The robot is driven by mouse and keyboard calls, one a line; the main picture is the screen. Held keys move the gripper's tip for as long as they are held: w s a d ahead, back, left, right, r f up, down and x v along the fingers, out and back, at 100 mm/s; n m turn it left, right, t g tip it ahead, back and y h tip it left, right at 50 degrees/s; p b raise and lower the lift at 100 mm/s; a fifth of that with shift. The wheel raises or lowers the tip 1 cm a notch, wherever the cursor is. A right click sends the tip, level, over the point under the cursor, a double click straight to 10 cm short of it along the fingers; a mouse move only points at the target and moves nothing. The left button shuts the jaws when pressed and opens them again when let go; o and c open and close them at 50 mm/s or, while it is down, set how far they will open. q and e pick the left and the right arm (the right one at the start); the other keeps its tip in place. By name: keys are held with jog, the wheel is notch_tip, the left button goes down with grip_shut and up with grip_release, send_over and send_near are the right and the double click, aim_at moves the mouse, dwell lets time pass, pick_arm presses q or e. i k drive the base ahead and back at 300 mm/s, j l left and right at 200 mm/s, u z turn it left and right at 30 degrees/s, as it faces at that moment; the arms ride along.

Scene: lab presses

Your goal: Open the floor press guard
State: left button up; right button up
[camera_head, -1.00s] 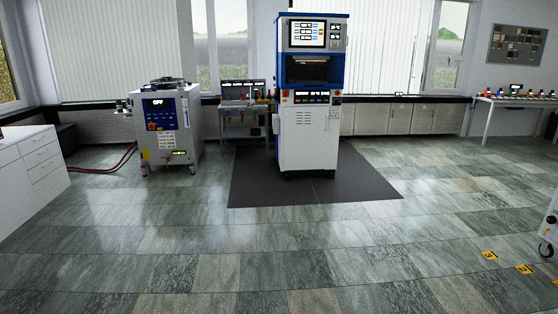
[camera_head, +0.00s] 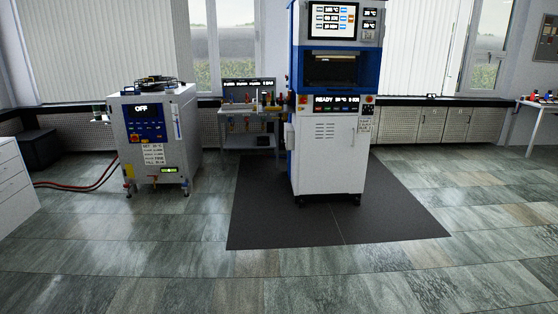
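The floor press (camera_head: 328,150) is a tall white and blue machine standing on a dark mat (camera_head: 270,215), a little right of centre. Its upper part has a lit screen (camera_head: 332,20). Below the screen is a dark window-like opening in a blue frame, probably the guard (camera_head: 333,69); I cannot tell from here whether it is open or shut. A status strip (camera_head: 337,100) under it reads READY with further figures. Neither of my grippers is in view.
A white and blue unit (camera_head: 157,138) showing OFF stands to the left, with red hoses on the floor. A small bench (camera_head: 250,125) is between it and the press. A white cabinet (camera_head: 15,185) is at the left edge. The tiled floor in front is clear.

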aim_at(301, 88)
jog(key=i, duration=2.65)
jog(key=i+z, duration=0.1)
jog(key=i, duration=0.55)
jog(key=i+z, duration=0.1)
jog(key=i, duration=0.6)
jog(key=i+j+z, duration=0.1)
jog(key=i, duration=0.55)
jog(key=i+j+z, duration=0.1)
jog(key=i+j, duration=0.15)
jog(key=i, duration=0.4)
